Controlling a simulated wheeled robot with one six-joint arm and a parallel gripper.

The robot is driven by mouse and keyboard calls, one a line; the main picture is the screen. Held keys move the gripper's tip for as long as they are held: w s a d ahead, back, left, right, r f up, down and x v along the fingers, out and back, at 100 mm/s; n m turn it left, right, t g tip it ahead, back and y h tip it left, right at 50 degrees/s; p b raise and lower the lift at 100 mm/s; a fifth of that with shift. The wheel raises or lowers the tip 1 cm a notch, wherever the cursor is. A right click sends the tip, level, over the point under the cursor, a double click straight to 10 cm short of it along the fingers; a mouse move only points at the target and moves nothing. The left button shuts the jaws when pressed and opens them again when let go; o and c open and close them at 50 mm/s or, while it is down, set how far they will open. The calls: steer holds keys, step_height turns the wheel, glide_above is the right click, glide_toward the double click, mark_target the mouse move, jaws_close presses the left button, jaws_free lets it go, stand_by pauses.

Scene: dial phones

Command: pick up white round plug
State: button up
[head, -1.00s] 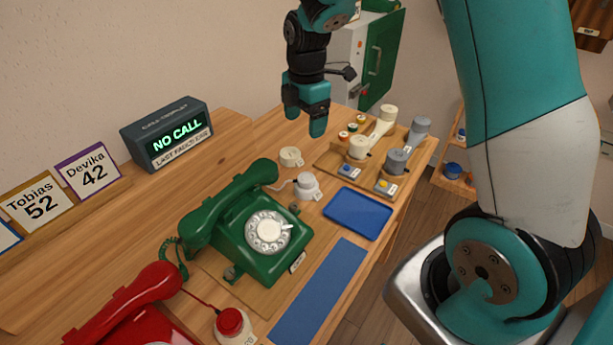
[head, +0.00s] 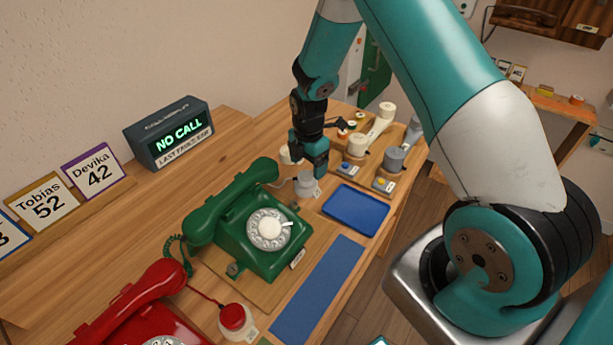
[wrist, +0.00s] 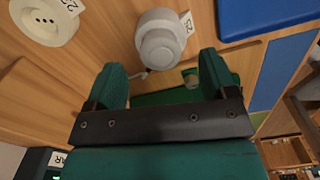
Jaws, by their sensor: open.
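The white round plug (head: 306,184) stands on the wooden table just right of the green phone, with a pale cord running to its left. In the wrist view the plug (wrist: 160,42) is at the top centre with a small numbered label beside it. My gripper (head: 308,167) is just above it, partly covering it in the head view. In the wrist view the two green fingers of my gripper (wrist: 162,62) are apart, and the plug shows beyond and between their tips. Nothing is between the fingers.
A cream round socket (wrist: 45,18) is left of the plug in the wrist view. The green phone (head: 250,220) stands close by. A blue tray (head: 356,209) lies to the right. A wooden tray of grey and cream pieces (head: 394,160) is behind.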

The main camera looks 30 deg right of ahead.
mark_target(307, 174)
step_height(307, 174, down, 4)
steer(key=shift+a+f+p, duration=0.1)
steer(key=shift+a+p, duration=0.05)
steer(key=shift+p, duration=0.35)
steer(key=c, duration=0.9)
steer(key=shift+c, duration=0.2)
